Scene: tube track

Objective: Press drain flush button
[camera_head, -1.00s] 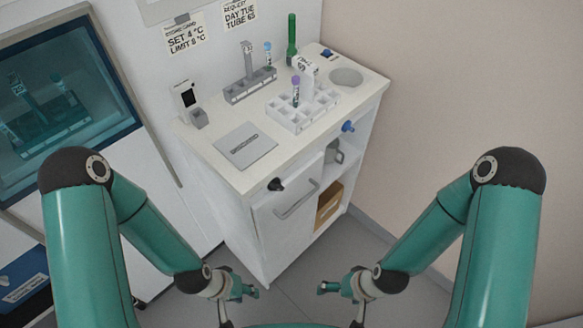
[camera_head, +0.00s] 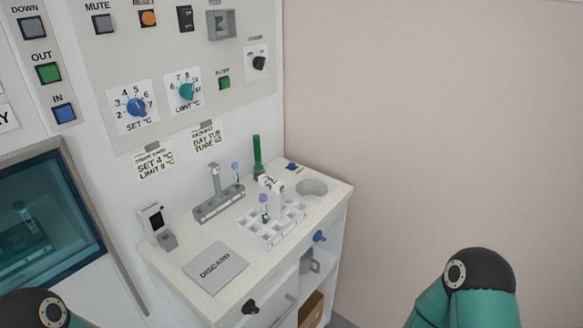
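A small blue button or switch (camera_head: 292,167) sits on the counter's back right corner, beside the round grey basin (camera_head: 312,187). Its label is too small to read, so I cannot tell for sure that it is the drain flush button. A blue knob (camera_head: 320,236) sticks out from the cabinet's front below the basin. Neither gripper is in view. Only the upper part of my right arm shows at the lower right and a bit of my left arm at the lower left.
On the counter (camera_head: 182,256) stand a white tube rack (camera_head: 270,236), a grey rack (camera_head: 219,204), a green cylinder (camera_head: 257,155) and a grey DISCARD plate (camera_head: 215,268). A wall panel (camera_head: 190,50) holds dials and buttons. The floor ahead right is mostly hidden.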

